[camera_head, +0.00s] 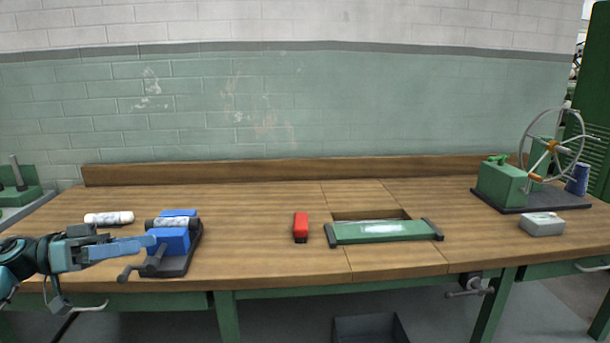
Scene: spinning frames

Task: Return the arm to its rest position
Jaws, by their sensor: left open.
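My left arm comes in from the left edge, and its gripper (150,243) is over the front left of the wooden workbench (265,270). The gripper is open, seen side-on, and I see nothing held in it. Its fingertips are just in front of or beside a blue vise (170,240) in the picture; I cannot tell if they touch. A dark-and-grey cylinder (172,223) lies between the vise's blue jaws. My right gripper is not in view.
A white cylinder (109,218) lies behind my arm. A red block (301,228) and a green panel (382,232) by an opening are mid-bench. At right stand a green machine with a handwheel (548,145), a grey box (542,223) and a blue cup (577,179).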

